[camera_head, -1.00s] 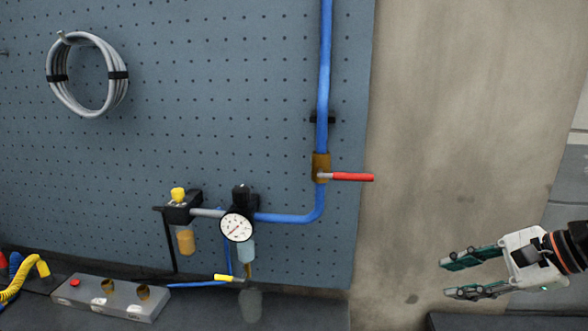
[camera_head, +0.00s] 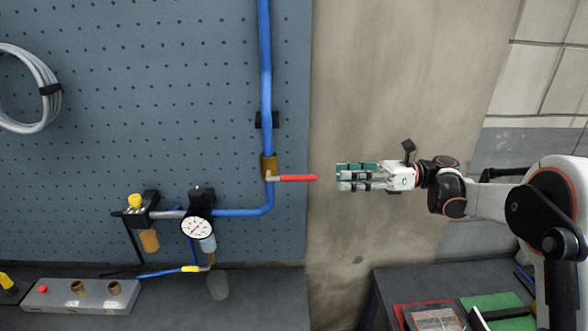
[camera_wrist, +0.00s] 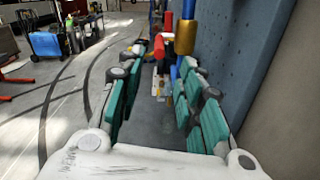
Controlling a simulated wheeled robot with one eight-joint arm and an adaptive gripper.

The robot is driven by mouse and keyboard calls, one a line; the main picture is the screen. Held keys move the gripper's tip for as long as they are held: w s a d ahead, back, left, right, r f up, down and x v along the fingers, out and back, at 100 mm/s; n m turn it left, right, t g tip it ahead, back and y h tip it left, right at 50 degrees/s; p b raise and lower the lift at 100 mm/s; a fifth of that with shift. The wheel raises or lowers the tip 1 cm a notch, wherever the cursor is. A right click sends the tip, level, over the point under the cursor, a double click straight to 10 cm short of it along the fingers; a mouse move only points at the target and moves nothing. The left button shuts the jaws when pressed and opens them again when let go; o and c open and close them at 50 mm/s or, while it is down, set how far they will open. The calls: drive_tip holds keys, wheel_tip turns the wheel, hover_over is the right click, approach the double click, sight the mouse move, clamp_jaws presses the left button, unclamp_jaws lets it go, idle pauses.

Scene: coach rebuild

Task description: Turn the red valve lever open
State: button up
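The red valve lever (camera_head: 297,177) sticks out horizontally to the right from the brass valve body (camera_head: 269,167) on the vertical blue pipe (camera_head: 265,75). My gripper (camera_head: 339,177) is level with the lever, a short gap to the right of its free end, fingers pointing left toward it. In the wrist view the teal-padded fingers (camera_wrist: 162,65) are spread open with nothing held. The lever's red end (camera_wrist: 159,46) shows ahead between the fingertips, with the brass body (camera_wrist: 185,37) behind it to the right. The fingers do not appear to touch the lever.
The blue pegboard (camera_head: 180,90) lies behind the pipe. A pressure gauge (camera_head: 196,227) and filter bowl (camera_head: 149,240) hang lower left. A grey block (camera_head: 80,294) sits on the bench. A dark table (camera_head: 390,285) with coloured folders is at lower right. Space around the lever's end is clear.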

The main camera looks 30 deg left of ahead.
sight(283, 178)
drive_tip(key=p+x, duration=0.1)
drive_tip(key=x, duration=1.2)
drive_tip(key=shift+s+a, duration=0.15)
drive_tip(key=shift+a, duration=0.2)
clamp_jaws()
